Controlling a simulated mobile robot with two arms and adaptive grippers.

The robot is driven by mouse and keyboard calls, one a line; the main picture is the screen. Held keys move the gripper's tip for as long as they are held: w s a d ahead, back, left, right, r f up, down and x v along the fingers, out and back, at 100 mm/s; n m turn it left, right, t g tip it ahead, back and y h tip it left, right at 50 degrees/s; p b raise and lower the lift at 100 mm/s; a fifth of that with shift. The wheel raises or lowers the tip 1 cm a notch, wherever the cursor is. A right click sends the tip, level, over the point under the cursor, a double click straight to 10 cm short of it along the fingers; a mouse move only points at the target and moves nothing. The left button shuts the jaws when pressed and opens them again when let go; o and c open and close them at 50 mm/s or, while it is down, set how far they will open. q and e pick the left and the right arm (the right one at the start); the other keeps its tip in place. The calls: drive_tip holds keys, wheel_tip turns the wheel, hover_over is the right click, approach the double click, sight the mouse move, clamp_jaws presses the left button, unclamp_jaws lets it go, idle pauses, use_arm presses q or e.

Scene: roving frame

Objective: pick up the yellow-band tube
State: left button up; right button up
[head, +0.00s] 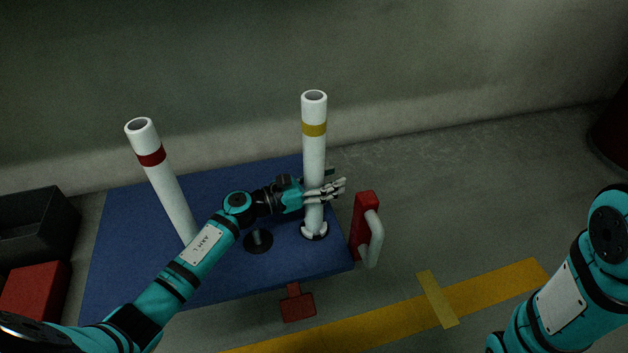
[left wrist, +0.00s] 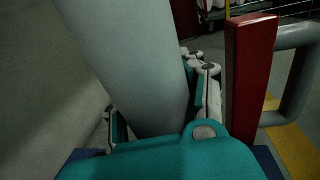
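The yellow-band tube (head: 314,160) is a tall white tube with a yellow ring near its top. It stands upright in a ring-shaped holder (head: 314,231) on a blue platform (head: 122,240). My left gripper (head: 326,190) is around the tube below the band, with fingers on both sides. In the left wrist view the grey tube (left wrist: 130,70) lies between the fingers (left wrist: 160,105), very close to both. I cannot tell whether they press on it. My right arm shows at the lower right; its gripper is out of view.
A red-band tube (head: 165,190) leans at the left of the platform. An empty post with a dark base (head: 258,241) stands between the tubes. A red block with a grey handle (head: 362,225) rises close right of the gripper, also in the left wrist view (left wrist: 248,85). A dark bin (head: 40,225) stands left.

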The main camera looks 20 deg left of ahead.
use_arm(q)
clamp_jaws()
idle(1.1)
